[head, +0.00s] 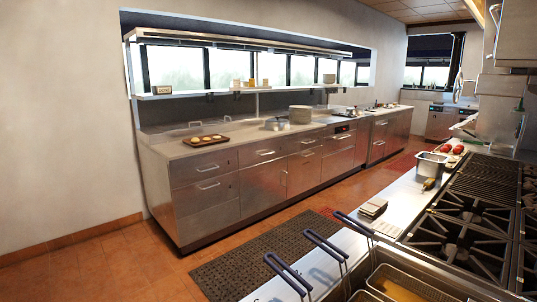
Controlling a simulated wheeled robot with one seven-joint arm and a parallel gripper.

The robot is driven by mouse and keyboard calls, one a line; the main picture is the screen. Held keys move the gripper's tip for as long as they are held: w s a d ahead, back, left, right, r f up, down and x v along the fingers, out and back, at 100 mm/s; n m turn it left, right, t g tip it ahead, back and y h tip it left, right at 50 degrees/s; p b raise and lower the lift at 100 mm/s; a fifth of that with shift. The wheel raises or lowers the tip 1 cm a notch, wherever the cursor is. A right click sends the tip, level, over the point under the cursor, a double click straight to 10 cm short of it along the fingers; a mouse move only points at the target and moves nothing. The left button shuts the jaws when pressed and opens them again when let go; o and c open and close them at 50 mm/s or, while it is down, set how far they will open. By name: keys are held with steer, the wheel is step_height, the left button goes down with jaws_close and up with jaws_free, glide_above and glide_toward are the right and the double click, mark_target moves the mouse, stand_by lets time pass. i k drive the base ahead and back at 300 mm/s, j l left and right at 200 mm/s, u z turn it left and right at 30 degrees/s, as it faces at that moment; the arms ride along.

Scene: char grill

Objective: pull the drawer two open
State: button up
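A long stainless steel counter (238,150) stands along the left wall, with drawers and doors in its front. Its left end has a stack of drawers: a top drawer (190,169), a middle drawer (190,197) and a bottom drawer (208,223). Further right are another top drawer (252,157) and a drawer beyond it (298,144). All these drawers look shut. No label shows which one is drawer two. My gripper is not in view.
A dark floor mat (250,262) lies on the tiled aisle before the counter. Fryer baskets (400,292) with raised handles and a stove (460,240) line the right. Floor at left is clear.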

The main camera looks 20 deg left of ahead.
mark_target(251, 156)
steer(key=i+j+u, duration=0.45)
steer(key=j, duration=0.15)
steer(key=i+j+u, duration=0.3)
steer(key=j+u, duration=0.15)
steer(key=i+j+u, duration=0.5)
steer(key=i+u, duration=0.35)
steer(key=i, duration=0.15)
steer(key=i+z, duration=0.25)
steer(key=i, duration=0.3)
steer(key=i+z, duration=0.25)
steer(key=i, duration=0.25)
steer(key=i+j+z, duration=0.25)
steer(key=i, duration=0.3)
steer(key=i+l+z, duration=0.25)
steer(key=i+z, duration=0.7)
steer(key=i, duration=0.25)
steer(key=i+j+z, duration=0.3)
steer(key=i+z, duration=0.2)
steer(key=i+l+u, duration=0.1)
steer(key=i, duration=0.3)
steer(key=i+l+u, duration=0.1)
steer(key=i, duration=0.3)
steer(key=i+l+u, duration=0.1)
steer(key=i, duration=0.3)
steer(key=i+l+u, duration=0.35)
steer(key=i+j, duration=0.05)
steer(key=i, duration=0.05)
